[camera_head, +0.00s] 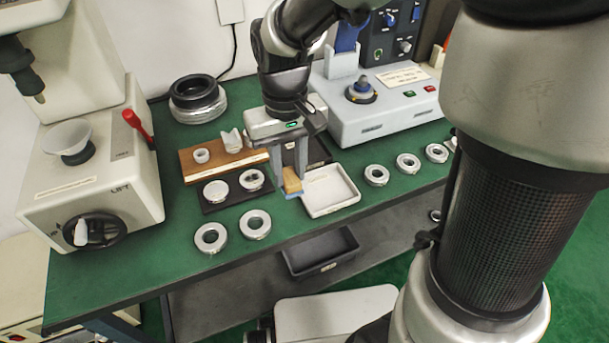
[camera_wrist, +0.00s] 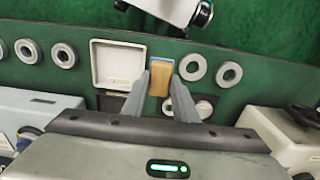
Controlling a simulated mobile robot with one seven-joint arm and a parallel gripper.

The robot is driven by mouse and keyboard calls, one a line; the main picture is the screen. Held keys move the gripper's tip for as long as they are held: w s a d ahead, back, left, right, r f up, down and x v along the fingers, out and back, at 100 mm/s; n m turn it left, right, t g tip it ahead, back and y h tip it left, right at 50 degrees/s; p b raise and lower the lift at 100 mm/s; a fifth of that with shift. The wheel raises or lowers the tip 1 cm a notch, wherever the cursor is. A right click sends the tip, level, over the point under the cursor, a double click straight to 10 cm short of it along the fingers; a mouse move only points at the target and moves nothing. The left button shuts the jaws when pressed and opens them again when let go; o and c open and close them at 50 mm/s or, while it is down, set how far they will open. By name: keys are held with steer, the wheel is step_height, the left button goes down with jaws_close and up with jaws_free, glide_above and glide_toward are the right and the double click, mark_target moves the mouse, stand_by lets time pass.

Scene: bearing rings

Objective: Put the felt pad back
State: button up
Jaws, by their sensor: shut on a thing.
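A tan block with a blue layer along its lower side, which looks like the felt pad (camera_head: 292,182), is between the fingers of my gripper (camera_head: 290,181). The pad also shows in the wrist view (camera_wrist: 160,78), with a blue edge at its far end. My gripper is shut on it, just left of a shallow white tray (camera_head: 329,191). The tray is empty in the wrist view (camera_wrist: 118,65). I cannot tell whether the pad's underside touches anything.
Left of the pad, a dark mat (camera_head: 214,204) holds two rings or discs, with a wooden stand (camera_head: 212,160) behind. Loose bearing rings (camera_head: 256,224) lie near the front edge and right of the tray. A grey instrument (camera_head: 370,105) stands behind, a lift machine (camera_head: 95,165) at left.

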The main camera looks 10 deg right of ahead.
step_height(320, 180, down, 10)
steer(key=b, duration=0.2)
steer(key=shift+b, duration=0.35)
steer(key=shift+f, duration=0.15)
steer(key=o, duration=0.6)
steer(key=shift+o, duration=0.8)
